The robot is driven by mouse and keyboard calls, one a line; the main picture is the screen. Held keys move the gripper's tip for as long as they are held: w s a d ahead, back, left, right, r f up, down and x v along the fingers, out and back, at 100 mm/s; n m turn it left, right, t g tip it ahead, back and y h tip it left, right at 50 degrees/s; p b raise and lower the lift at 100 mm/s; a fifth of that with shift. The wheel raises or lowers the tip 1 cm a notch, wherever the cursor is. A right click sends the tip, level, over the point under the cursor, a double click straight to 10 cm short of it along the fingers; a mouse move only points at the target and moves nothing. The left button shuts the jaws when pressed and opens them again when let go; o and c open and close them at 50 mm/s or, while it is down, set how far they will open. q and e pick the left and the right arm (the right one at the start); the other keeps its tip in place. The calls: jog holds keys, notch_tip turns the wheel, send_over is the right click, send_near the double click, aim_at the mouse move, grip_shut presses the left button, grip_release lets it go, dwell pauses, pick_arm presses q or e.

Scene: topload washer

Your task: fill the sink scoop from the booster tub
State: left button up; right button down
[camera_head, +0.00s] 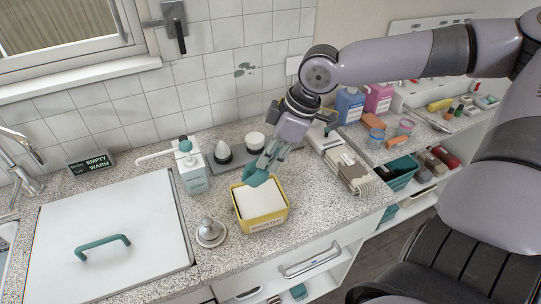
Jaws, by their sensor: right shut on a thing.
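The yellow booster tub (262,224) stands on the speckled counter, labelled on its front, with a smooth white fill inside. My right gripper (265,164) comes in from the right and is shut on a teal scoop (255,177). The scoop is over the back edge of the tub in this view; I cannot tell whether it touches the white fill, and its inside is hidden. My left gripper is not in view.
A white pump bottle (193,172) stands left of the tub, and a grey-and-white knob-like item (210,232) sits at its front left. A white panel with a teal handle (103,245) lies at left. A cloth-like stack (347,168) is at right. Clear counter lies right of the tub.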

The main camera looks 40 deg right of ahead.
jog(key=shift+f+b, duration=4.2)
jog(key=shift+f, duration=1.65)
jog(key=shift+f, duration=0.15)
notch_tip(320, 180, up, 12)
jog(key=p, duration=1.2)
